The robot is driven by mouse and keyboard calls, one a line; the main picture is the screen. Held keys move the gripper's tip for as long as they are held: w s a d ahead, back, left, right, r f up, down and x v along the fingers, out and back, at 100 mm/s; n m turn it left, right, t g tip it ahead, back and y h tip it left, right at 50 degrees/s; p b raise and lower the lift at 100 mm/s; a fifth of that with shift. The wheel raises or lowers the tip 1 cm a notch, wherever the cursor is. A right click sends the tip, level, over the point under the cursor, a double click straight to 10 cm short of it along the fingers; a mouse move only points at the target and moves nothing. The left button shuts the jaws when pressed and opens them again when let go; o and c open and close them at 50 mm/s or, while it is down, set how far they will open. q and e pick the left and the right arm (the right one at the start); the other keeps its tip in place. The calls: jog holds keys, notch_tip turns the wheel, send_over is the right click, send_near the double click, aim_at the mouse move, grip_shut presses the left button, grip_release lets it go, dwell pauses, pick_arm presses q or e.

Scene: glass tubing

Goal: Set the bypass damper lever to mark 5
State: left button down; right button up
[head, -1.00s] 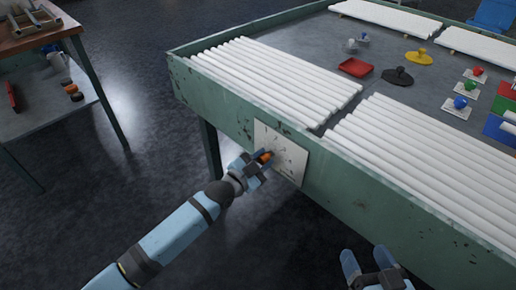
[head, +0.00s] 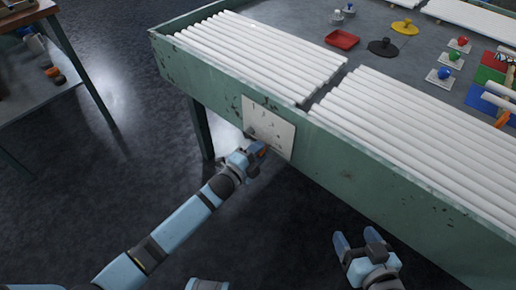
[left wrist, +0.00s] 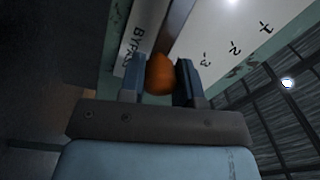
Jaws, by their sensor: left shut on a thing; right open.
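The bypass damper plate (head: 268,120) is a pale square on the green side of the bench. My left gripper (head: 259,151) is at its lower edge, shut on the orange lever knob (left wrist: 160,74). In the left wrist view the knob sits between the two fingers. The plate there (left wrist: 222,32) shows marks 1, 2 and 3 and part of the word BYPASS. The other marks and the lever's pointing end cannot be made out. My right gripper (head: 358,250) is open and empty, low in front of the bench.
White tubes (head: 260,50) lie in rows on the bench top. A red tray (head: 342,39), a black lidded piece (head: 383,47) and a yellow one (head: 405,27) stand behind them. A side table (head: 40,90) is at the far left. The dark floor is open in front.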

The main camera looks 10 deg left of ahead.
pick_arm(q)
jog(key=shift+f, duration=0.2)
pick_arm(e)
jog(key=shift+a+r, duration=0.1)
jog(key=shift+a, duration=0.05)
pick_arm(q)
jog(key=c, duration=0.8)
grip_release()
jog(key=p+v, duration=0.2)
jog(key=v, duration=1.2)
pick_arm(e)
jog(key=shift+s+d+f+g+h, duration=0.15)
jog(key=shift+s+d+f+g, duration=0.2)
jog(key=shift+f, duration=0.15)
jog(key=shift+s+d+f+g+h, duration=0.2)
jog(key=shift+d+f+g, duration=0.1)
jog(key=shift+f, duration=0.2)
pick_arm(q)
jog(key=shift+w, duration=0.1)
pick_arm(e)
jog(key=shift+r, duration=0.1)
